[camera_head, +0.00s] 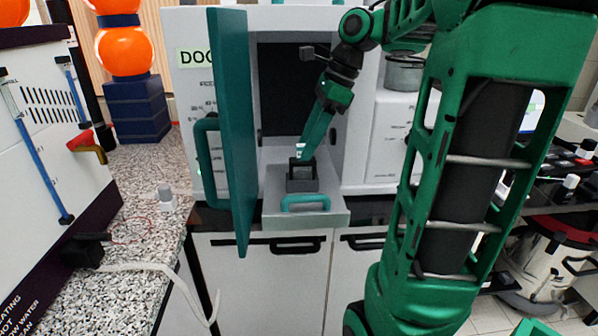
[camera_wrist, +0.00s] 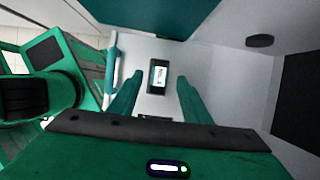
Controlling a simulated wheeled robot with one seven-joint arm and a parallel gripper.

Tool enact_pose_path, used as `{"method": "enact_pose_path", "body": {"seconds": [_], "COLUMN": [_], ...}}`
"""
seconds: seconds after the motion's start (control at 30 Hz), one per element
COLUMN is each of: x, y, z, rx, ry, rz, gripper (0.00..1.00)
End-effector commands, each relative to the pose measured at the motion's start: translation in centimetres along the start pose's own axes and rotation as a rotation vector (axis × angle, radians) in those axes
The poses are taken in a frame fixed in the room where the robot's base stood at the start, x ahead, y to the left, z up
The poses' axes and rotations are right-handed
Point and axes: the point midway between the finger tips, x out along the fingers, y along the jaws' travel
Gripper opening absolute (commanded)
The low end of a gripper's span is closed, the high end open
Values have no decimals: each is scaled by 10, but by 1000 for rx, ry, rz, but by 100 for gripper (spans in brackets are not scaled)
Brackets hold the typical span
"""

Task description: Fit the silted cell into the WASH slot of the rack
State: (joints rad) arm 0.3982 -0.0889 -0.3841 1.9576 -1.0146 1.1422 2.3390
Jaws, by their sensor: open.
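A small dark block (camera_head: 302,184), which may be the silted cell, sits on a grey pulled-out tray (camera_head: 335,212) in front of the cabinet. In the wrist view the block (camera_wrist: 157,88) carries a white label and lies beyond and between my fingertips. My gripper (camera_head: 305,150) reaches down just above the block; its green fingers (camera_wrist: 157,82) are apart, one each side, with nothing held. Whether the fingers touch the block cannot be told. Any silt on it is too small to see. I cannot make out a rack or a WASH slot in either view.
The cabinet's green door (camera_head: 238,120) stands open left of the tray. The tray has a green handle (camera_head: 305,200). A dark opening (camera_head: 290,95) lies behind my gripper.

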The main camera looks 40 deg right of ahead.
Motion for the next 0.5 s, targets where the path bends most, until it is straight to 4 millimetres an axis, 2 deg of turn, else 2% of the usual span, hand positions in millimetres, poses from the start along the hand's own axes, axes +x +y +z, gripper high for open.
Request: {"method": "enact_pose_path", "body": {"seconds": [0.3, 0.5], "x": [40, 47], "y": [1, 1], "z": [-2, -2], "rx": [1, 0], "ry": [-1, 0], "rz": [2, 0], "gripper": [44, 44]}}
